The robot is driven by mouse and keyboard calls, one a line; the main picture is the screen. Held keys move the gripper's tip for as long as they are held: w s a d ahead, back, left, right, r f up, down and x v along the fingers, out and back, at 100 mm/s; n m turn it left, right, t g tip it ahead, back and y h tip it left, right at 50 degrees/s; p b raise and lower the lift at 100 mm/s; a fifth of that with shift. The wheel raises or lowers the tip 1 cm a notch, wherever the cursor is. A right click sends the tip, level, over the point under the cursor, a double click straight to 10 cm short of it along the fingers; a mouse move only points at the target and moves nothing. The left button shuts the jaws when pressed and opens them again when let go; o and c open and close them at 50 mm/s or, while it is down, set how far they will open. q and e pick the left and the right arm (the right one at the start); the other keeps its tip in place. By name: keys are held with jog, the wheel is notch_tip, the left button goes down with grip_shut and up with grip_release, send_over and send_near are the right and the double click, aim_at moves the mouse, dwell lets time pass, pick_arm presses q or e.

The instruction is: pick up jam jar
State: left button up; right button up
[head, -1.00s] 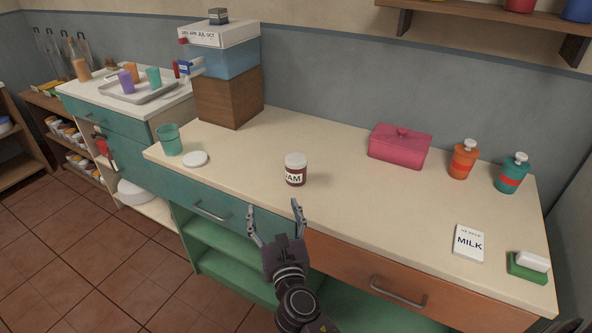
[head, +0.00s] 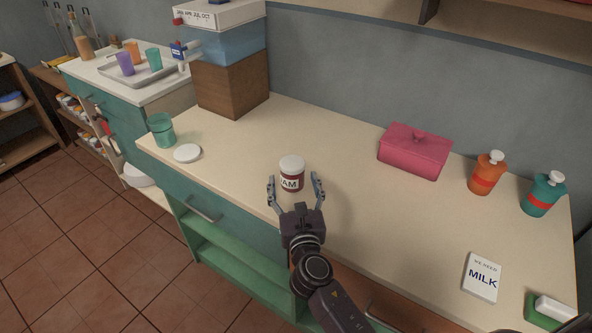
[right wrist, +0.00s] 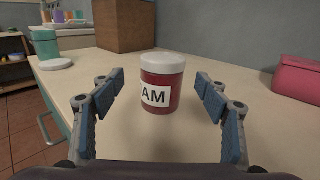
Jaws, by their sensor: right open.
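The jam jar (head: 291,175) is dark red with a white lid and a white label, and stands upright on the counter. My right gripper (head: 294,184) is open, with its fingertips at either side of the jar's near part. In the right wrist view, the jar (right wrist: 161,88) stands centred between and a little beyond the open fingers (right wrist: 161,92). I see a gap between the jar and each finger, so it is not gripped. My left gripper is not in view.
A green cup (head: 161,130) and a white lid (head: 187,153) are at the counter's left end. A wooden box (head: 232,86) stands behind them. The counter around the jar is clear.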

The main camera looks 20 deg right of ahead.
aim_at(292, 167)
jog(key=w, duration=0.2)
jog(key=w+d, duration=0.1)
jog(key=w, duration=0.2)
jog(key=shift+w+d+f, duration=0.1)
jog(key=shift+w+d, duration=0.1)
jog(key=shift+w, duration=0.05)
jog(key=c, duration=1.5)
jog(key=shift+c, duration=0.7)
jog(key=shift+r, duration=0.25)
